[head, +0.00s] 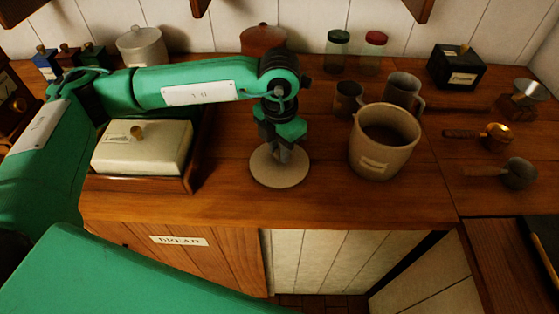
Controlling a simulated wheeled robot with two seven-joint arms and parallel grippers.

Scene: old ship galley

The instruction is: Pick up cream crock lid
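The cream crock lid (268,178) is a round pale disc lying on the wooden counter, in the middle of the head view. My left gripper (281,155) points straight down over the centre of the lid, with its fingertips at the lid's middle. The fingers hide the lid's centre and any knob there. I cannot tell whether they are closed on it. The cream crock (370,166) stands open and upright to the right of the lid, with a small label on its front. My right gripper is not in view.
A butter dish (142,150) on a wooden base is left of the lid. Two grey mugs (403,90) (349,98) stand behind the crock. A reddish lidded pot (263,39), glass jars and a black box (457,66) line the back. Metal scoops lie at right. The counter's front edge is near the lid.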

